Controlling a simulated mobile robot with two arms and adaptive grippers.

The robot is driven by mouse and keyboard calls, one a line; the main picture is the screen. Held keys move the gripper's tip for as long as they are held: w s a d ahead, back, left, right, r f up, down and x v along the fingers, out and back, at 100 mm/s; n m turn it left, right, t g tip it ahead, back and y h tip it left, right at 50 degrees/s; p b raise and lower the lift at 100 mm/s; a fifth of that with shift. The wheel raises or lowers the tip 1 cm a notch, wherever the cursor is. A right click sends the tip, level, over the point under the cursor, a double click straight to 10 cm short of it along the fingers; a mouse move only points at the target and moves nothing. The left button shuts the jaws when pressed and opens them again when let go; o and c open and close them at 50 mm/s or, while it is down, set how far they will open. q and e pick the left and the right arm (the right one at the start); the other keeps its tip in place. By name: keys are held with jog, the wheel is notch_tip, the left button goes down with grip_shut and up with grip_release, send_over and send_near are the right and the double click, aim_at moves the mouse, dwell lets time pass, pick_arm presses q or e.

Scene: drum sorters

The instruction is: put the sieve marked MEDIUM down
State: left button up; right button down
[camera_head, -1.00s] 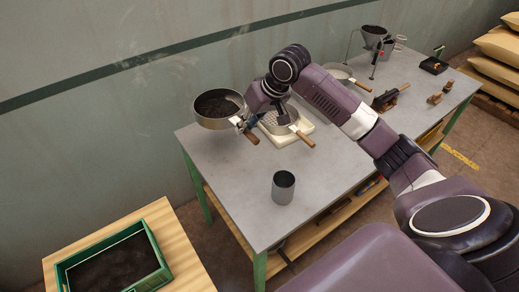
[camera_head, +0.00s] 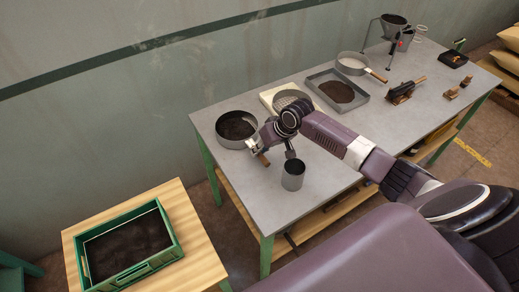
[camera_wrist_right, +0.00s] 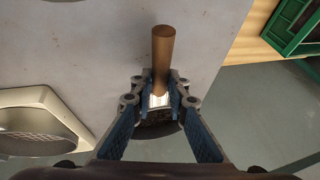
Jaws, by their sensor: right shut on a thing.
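A round metal sieve (camera_head: 225,142) with dark soil in it is at the left back part of the grey table (camera_head: 235,186). It looks level and low over the tabletop; I cannot tell whether it touches. No marking on it is readable, so I cannot confirm MEDIUM. My right gripper (camera_head: 258,147) is shut on its brown wooden handle, which also shows between the fingers (camera_wrist_right: 158,96) in the right wrist view (camera_wrist_right: 163,50). Most of the sieve is hidden there. My left gripper is out of view.
A second sieve (camera_head: 290,97) sits on a pale block (camera_head: 266,98) just to the right. A metal cup (camera_head: 292,176) stands near the front edge. A grey tray of soil (camera_head: 361,97) and another pan (camera_head: 351,64) are farther right. A green crate (camera_head: 174,245) stands on the wooden table.

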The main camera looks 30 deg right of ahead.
jog(key=shift+f, duration=0.1)
jog(key=c, duration=1.9)
grip_release()
jog(key=shift+f, duration=0.1)
jog(key=b+v, duration=0.1)
jog(key=v, duration=1.1)
jog(key=shift+s, duration=0.1)
